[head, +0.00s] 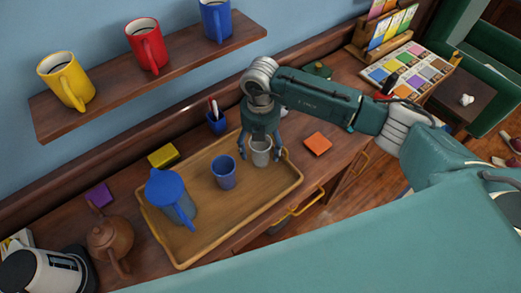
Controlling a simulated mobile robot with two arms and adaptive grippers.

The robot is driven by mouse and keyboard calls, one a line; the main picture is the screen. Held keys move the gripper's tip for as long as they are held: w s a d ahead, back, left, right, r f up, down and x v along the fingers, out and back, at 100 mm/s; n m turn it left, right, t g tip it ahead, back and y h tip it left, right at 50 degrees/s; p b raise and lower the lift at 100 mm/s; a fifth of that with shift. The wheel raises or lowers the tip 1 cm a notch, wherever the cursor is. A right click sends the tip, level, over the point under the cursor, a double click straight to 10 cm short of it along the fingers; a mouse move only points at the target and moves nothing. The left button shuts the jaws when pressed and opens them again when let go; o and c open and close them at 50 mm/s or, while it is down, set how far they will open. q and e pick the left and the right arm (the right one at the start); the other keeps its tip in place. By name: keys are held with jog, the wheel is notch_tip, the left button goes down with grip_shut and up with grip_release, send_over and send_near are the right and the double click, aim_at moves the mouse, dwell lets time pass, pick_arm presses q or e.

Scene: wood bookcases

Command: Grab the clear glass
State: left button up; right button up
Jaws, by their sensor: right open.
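A clear, greyish glass (260,153) stands upright in the right part of a wooden tray (198,246) on the counter. My right gripper (263,148) points down over the glass, with its fingers spread on either side of it. The fingers look open; whether either one touches the glass I cannot tell. A blue cup (223,173) stands in the tray just left of the glass. My left gripper is not in view.
A blue pen holder (216,121) and a yellow block (163,156) are behind the tray. An orange square (317,144) lies to its right. A brown teapot (110,240) stands at left. A shelf (185,62) with yellow, red and blue mugs hangs above.

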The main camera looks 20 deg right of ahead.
jog(key=shift+f, duration=0.2)
jog(key=c, duration=1.4)
jog(key=shift+r, duration=0.15)
